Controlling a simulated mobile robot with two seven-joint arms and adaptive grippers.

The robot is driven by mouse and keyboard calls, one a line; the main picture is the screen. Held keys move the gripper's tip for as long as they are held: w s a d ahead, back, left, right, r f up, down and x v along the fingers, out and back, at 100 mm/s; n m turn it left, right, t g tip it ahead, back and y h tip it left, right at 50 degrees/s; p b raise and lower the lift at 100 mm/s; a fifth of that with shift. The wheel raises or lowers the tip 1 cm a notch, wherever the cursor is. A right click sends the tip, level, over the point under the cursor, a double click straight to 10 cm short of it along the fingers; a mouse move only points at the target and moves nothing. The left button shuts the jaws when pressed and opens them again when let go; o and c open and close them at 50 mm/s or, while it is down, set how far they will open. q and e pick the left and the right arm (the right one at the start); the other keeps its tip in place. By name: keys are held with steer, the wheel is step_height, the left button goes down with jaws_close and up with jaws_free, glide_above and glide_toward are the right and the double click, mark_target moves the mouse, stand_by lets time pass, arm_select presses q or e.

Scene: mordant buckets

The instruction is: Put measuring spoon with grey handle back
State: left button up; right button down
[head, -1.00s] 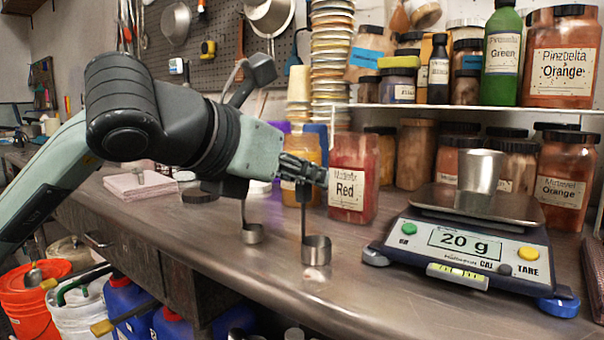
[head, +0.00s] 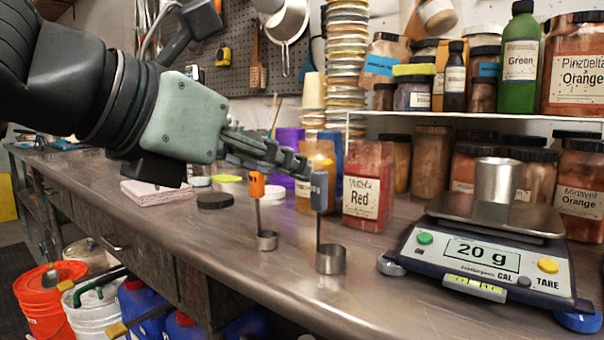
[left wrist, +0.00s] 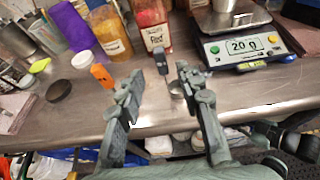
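The measuring spoon with grey handle (head: 319,194) stands upright on the metal bench, its round cup (head: 331,261) at the bottom. A similar spoon with an orange handle (head: 257,187) stands to its left. My left gripper (head: 290,160) is beside the top of the grey handle in the head view. In the left wrist view my left gripper (left wrist: 160,72) has its fingers spread wide, with the grey handle (left wrist: 161,61) seen in the gap just past the tips and not gripped. The orange handle (left wrist: 102,76) is outside the left finger.
A red pigment jar (head: 369,185) stands close behind the grey-handled spoon. A scale (head: 485,255) reading 20 g, with a metal cup (head: 497,180) on it, is to the right. Jars fill the shelf behind. Buckets (head: 48,292) stand below the bench edge.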

arm_select(q)
steer(key=shift+v, duration=1.4)
steer(key=shift+d, duration=0.1)
